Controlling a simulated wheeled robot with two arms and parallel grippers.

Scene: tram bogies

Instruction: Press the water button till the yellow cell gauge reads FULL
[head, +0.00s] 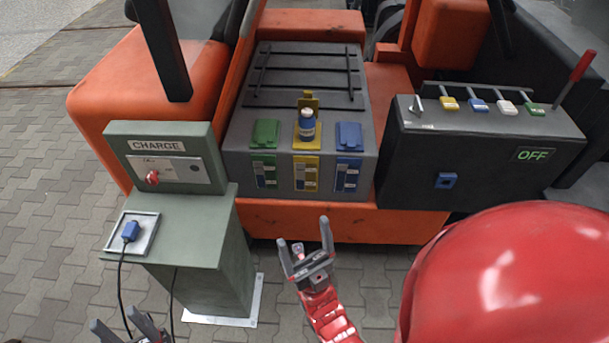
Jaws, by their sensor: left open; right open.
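The grey battery box (240,125) has green, yellow and blue cells in a row. The yellow cell's lid (308,102) stands up, and a small blue bottle with a white top (306,124) stands upright at its opening. The yellow cell gauge (306,174) is on the front face below; its reading is too small to tell. No button is clearly marked as water; the bottle's white top may be it. My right gripper (303,235) is open and empty, in front of and below the box. My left gripper (115,318) is open at the bottom left, partly cut off.
A green-grey CHARGE post (160,160) stands left, with a red knob and a blue plug (130,231) on its shelf. A dark control box (480,150) at right has coloured switches, a red lever and an OFF display. The green (264,134) and blue (349,136) lids are shut.

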